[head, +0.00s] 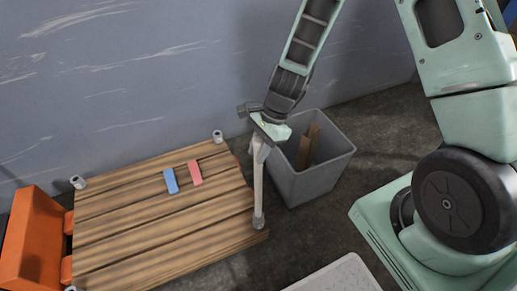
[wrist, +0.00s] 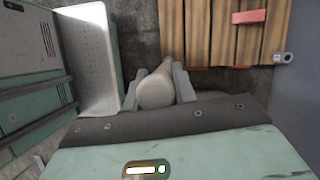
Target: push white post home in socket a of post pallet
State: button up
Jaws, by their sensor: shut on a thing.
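The white post (head: 259,182) stands about upright at the pallet's right corner in the head view. My gripper (head: 262,138) is shut on its upper end. The post's lower end meets the grey socket (head: 258,223) at that corner; how deep it sits, I cannot tell. In the wrist view the post's pale round top (wrist: 157,91) shows between the two fingers of my gripper (wrist: 157,85). The wooden post pallet (head: 120,215) has other grey sockets at its far right corner (head: 217,136) and far left corner (head: 77,182). No socket letters are readable.
A blue block (head: 171,181) and a red block (head: 195,172) lie on the pallet. A grey bin (head: 318,182) with brown pieces stands right of the post. An orange object (head: 30,240) is at the pallet's left end. A pale speckled slab (head: 335,278) is at the bottom.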

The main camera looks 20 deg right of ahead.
jog(key=shift+f+b, duration=0.8)
jog(key=shift+f, duration=0.35)
dwell(0.7)
jog(key=o, duration=1.1)
jog(key=shift+r, duration=0.1)
jog(key=p+v, duration=0.5)
jog(key=v, duration=1.2)
jog(key=shift+s+r, duration=0.1)
jog(key=shift+r, duration=0.05)
